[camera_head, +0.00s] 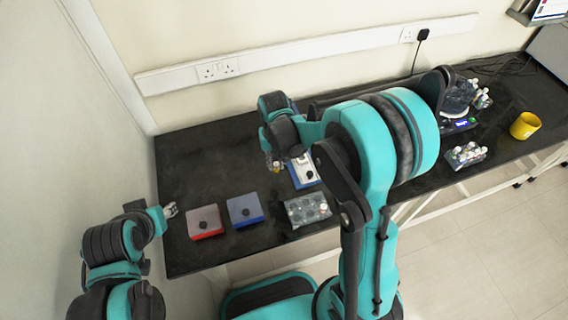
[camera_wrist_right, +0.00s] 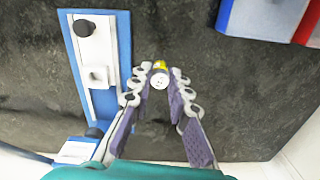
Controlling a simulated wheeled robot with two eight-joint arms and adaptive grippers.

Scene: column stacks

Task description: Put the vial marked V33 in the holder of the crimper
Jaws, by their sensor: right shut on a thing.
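My right gripper (camera_head: 274,165) is shut on a small vial, which shows in the right wrist view (camera_wrist_right: 159,79) with a pale cap end and a yellow part. Its marking cannot be read. The vial is held above the dark bench, apart from the crimper. The crimper (camera_head: 304,171) has a white body on a blue base and stands just right of the gripper in the head view. It shows at the left of the right wrist view (camera_wrist_right: 101,103), with a black knob and a small white block. My left gripper (camera_head: 171,210) is at the bench's left edge; its jaws are too small to judge.
A red-based box (camera_head: 205,222) and a blue box (camera_head: 245,210) stand near the front edge. A clear rack (camera_head: 306,210) with a capped vial is right of them. A vial rack (camera_head: 466,155) and a yellow cup (camera_head: 525,125) stand far right. The back left is clear.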

